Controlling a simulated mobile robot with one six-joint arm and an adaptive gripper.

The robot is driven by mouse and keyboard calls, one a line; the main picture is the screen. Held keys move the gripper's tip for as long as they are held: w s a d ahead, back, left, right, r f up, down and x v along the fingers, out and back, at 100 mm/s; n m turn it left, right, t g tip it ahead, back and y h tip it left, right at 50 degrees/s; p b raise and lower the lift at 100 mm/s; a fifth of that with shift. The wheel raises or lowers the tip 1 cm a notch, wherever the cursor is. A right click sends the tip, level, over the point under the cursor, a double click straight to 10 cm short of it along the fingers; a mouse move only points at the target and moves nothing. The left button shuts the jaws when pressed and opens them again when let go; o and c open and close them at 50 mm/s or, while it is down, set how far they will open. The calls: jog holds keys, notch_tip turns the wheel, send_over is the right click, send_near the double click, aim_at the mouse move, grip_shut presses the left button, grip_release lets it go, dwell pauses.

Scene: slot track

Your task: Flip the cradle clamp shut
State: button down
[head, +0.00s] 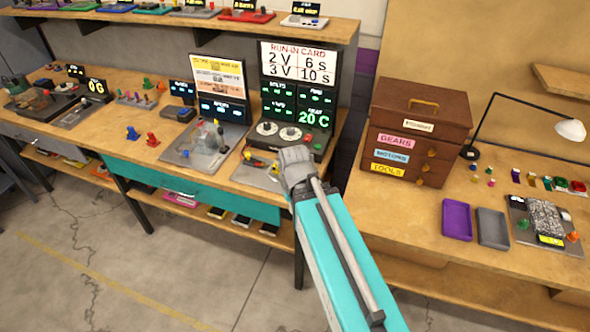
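A small grey plate (243,173) lies at the front edge of the bench, just left of my gripper, with a small yellow part (248,156) on it. This may be the cradle, but the clamp is too small and too covered for me to tell its position. My gripper (290,162) is over the right side of this plate, at the end of my teal arm. Its fingers are mostly hidden by my wrist, so I cannot see whether they are open or touching anything.
The run-in card panel (298,64) and a unit reading 20 C (314,116) stand behind my gripper. Another grey plate with a fixture (184,154) lies to the left. A wooden drawer chest (418,105) stands right, beside purple (456,222) and grey trays (492,229).

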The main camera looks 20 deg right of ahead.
notch_tip(320, 180, up, 10)
jog(key=p, duration=0.8)
jog(key=shift+f, duration=0.1)
